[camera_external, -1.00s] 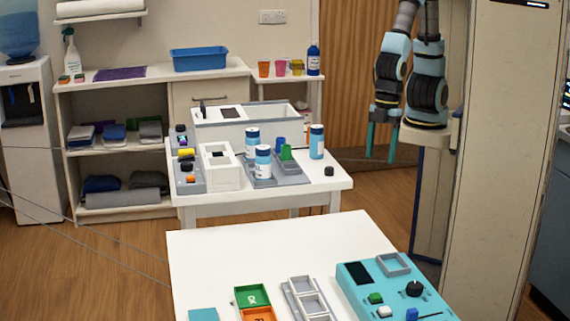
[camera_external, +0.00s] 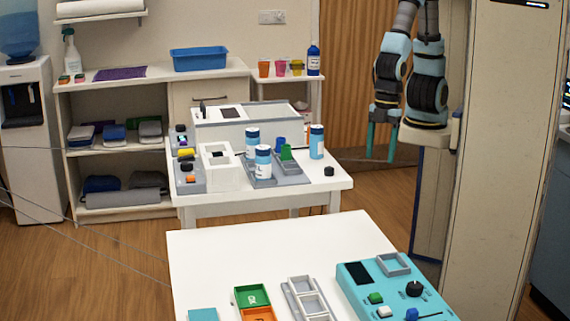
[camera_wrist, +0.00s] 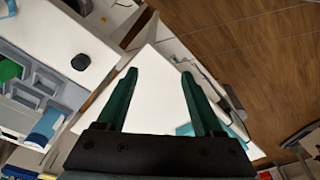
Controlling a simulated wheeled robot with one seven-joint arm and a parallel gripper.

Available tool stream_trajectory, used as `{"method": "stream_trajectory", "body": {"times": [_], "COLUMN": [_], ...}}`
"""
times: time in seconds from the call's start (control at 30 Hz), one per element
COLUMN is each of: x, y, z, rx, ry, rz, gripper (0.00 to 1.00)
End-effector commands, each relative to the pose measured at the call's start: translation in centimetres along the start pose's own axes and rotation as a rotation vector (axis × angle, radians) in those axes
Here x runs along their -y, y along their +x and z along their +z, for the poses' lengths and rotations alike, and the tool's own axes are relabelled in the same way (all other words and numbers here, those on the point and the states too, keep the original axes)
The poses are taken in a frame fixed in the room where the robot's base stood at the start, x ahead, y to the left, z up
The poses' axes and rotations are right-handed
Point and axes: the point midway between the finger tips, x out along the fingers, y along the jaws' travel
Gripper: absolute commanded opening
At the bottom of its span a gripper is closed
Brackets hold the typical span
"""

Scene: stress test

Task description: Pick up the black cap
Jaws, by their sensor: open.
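The black cap (camera_external: 329,171) sits on the white far table (camera_external: 334,184), near its right front corner. It also shows in the wrist view as a small dark disc (camera_wrist: 80,62) left of my fingers. My gripper (camera_external: 381,152) hangs to the right of that table, fingers pointing down, apart from the cap. In the wrist view the two green fingers of my gripper (camera_wrist: 159,74) are spread, with nothing between them.
Blue-and-white bottles (camera_external: 316,142) and a grey tray (camera_external: 281,181) stand left of the cap. A white box (camera_external: 247,126) is behind them. A nearer white table (camera_external: 277,243) holds a teal panel (camera_external: 352,291). Floor is clear beneath my gripper.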

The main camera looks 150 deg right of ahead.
Motion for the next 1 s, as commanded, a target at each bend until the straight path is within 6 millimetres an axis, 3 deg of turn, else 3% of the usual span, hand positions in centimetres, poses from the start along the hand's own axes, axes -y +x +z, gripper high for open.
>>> {"method": "stream_trajectory", "body": {"times": [0.17,0.4,0.53,0.73,1.0], "x": [-1.3,-7.5,-9.3,-9.5,-7.1], "y": [0.5,4.4,6.5,8.1,8.3], "z": [-0.9,-4.9,-6.3,-6.5,-2.4], "rx": [-0.021,-0.173,-0.309,-0.561,-0.822], "ry": [-0.035,-0.318,-0.492,-0.665,-0.729], "rz": [0.019,0.065,0.035,-0.055,-0.222], "gripper": [0.69,0.69,0.69,0.69,0.69]}}
